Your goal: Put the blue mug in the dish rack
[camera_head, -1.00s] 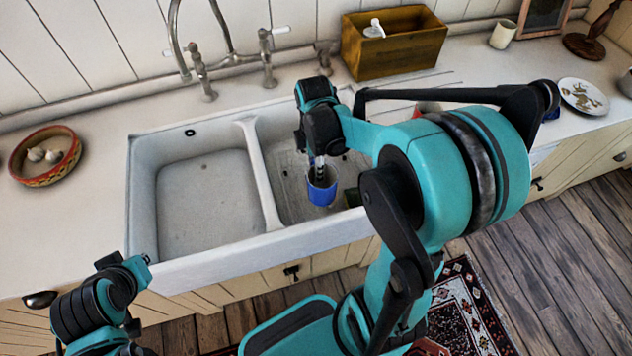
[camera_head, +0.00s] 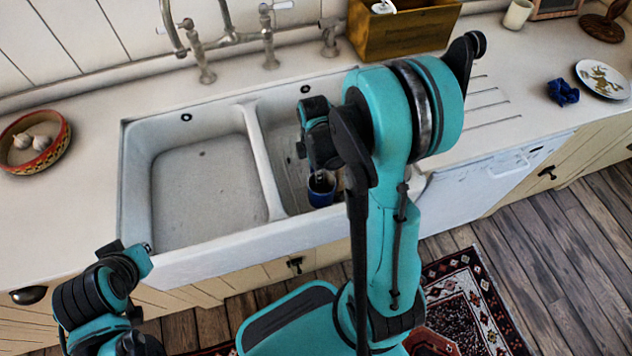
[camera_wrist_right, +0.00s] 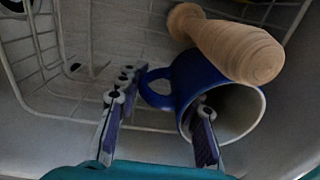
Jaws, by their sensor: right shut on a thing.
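The blue mug (camera_head: 321,190) is in the right basin of the sink in the head view, partly hidden by my right arm. In the right wrist view the mug (camera_wrist_right: 186,82) is tilted, its open mouth towards the lower right and its handle towards the left finger. My right gripper (camera_wrist_right: 160,98) is shut on the mug, with one finger inside its mouth and the other outside by the handle. A white wire dish rack (camera_wrist_right: 70,122) lies around and beneath the mug. My left gripper (camera_head: 140,258) is at the lower left, its fingers unclear.
A wooden turned piece (camera_wrist_right: 232,45) lies against the mug in the rack. The left basin (camera_head: 205,195) is empty. A patterned bowl (camera_head: 35,160) stands on the left counter. A blue cloth (camera_head: 563,92) and a plate (camera_head: 603,80) are on the right counter. Taps stand behind the sink.

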